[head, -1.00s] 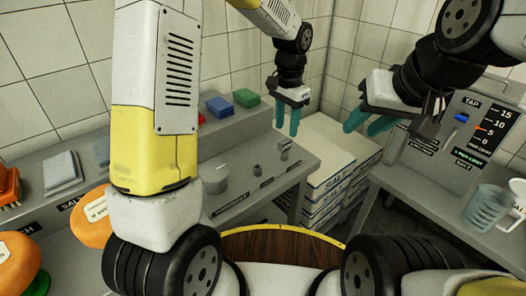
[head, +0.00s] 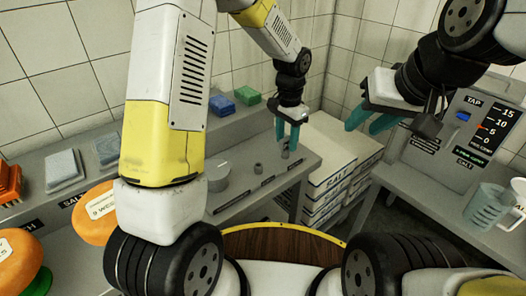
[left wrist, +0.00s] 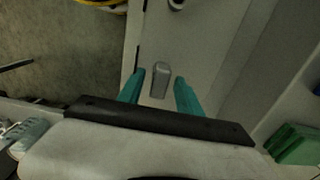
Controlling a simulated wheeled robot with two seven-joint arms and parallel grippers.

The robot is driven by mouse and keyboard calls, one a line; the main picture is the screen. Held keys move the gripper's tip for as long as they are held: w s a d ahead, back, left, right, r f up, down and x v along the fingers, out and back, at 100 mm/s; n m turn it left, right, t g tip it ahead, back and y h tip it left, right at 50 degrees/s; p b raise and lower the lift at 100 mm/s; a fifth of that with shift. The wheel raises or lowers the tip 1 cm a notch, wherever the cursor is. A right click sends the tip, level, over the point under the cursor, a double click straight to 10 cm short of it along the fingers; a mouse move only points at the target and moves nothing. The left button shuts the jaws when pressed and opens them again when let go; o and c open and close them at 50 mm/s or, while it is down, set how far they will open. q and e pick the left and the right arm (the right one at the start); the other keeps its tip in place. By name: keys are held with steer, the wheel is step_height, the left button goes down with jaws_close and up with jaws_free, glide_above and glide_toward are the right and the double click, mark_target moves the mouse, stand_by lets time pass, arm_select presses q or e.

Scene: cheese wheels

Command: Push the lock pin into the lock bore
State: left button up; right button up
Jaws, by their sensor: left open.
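A small grey metal piece, which looks like the lock pin (head: 285,154), stands at the right end of the grey side bench. My left gripper (head: 287,138) is open above it, fingers pointing down. In the left wrist view the same piece (left wrist: 160,78) shows between the two teal fingers (left wrist: 160,90), apart from both. My right gripper (head: 368,123) is open and empty, in the air before the tap panel. I cannot make out the lock bore in any view.
A wide grey cylinder (head: 217,177) and a small grey knob (head: 258,169) stand left of the pin on the bench. Stacked white salt boxes (head: 328,165) are to its right. Blue (head: 221,105) and green (head: 247,97) blocks lie behind. A jug (head: 484,207) stands on the right counter.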

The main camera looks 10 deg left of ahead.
mark_target(287, 139)
arm_select(q)
jaws_close()
steer(key=shift+r, duration=0.25)
steer(key=shift+r, duration=2.25)
steer(key=shift+r, duration=0.3)
steer(key=shift+r, duration=1.45)
